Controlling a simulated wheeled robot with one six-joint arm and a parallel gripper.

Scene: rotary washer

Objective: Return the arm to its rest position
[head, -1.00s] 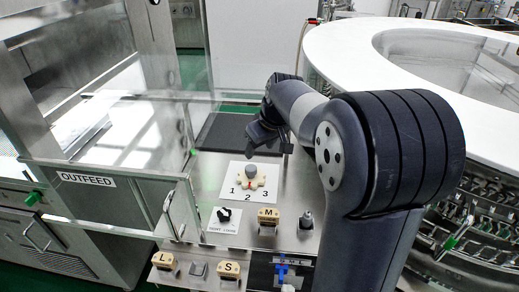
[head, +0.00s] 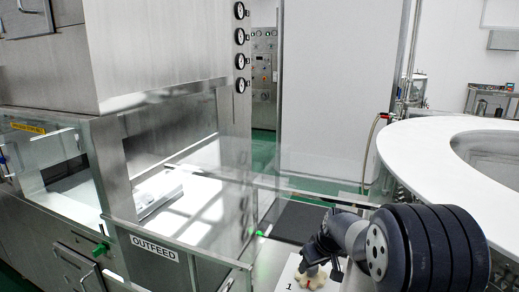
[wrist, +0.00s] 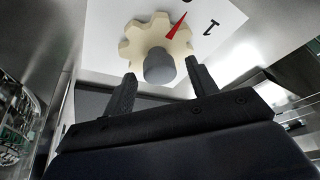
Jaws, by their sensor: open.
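My gripper (wrist: 160,74) is open and empty in the wrist view. Its two dark fingers point toward a cream, cog-shaped selector knob (wrist: 136,45) with a grey centre post (wrist: 160,68) and a red pointer (wrist: 177,26). The post appears between the fingertips in the picture; I cannot tell how much space separates them. The pointer aims at a cut-off mark beside the numeral 1. In the head view, my gripper (head: 322,262) is bent down above the knob (head: 312,281) at the bottom edge, partly hiding it. My arm reaches in from the lower right.
A clear-walled outfeed enclosure with an OUTFEED sign (head: 155,248) stands at left. A white ring-shaped table (head: 415,150) curves along the right, close to my arm. A steel cabinet with gauges (head: 240,60) stands behind. Green floor shows between them.

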